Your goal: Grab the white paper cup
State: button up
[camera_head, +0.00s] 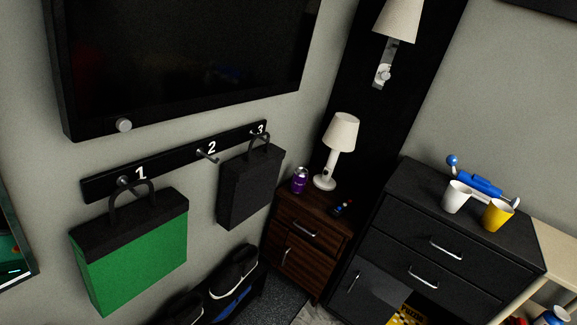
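The white paper cup (455,197) stands upright on top of the black dresser (413,190) at the right. A yellow cup (497,215) stands just right of it, and a blue object (478,182) with rounded ends lies close behind both. The front of the white cup is unobstructed in this tilted view. My gripper does not show in the picture, so I cannot see its fingers or anything in them.
A brown nightstand (313,236) left of the dresser bears a white lamp (340,145) and a purple can (299,180). A green bag (130,255) and a black bag (250,187) hang from a numbered hook rail (178,163). Shoes (232,275) stand below.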

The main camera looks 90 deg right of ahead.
aim_at(457, 193)
jog(key=z, duration=0.95)
jog(key=i, duration=0.15)
jog(key=z, duration=2.3)
jog(key=k, duration=0.9)
jog(key=z, duration=0.25)
jog(key=i, duration=0.9)
jog(key=u, duration=0.15)
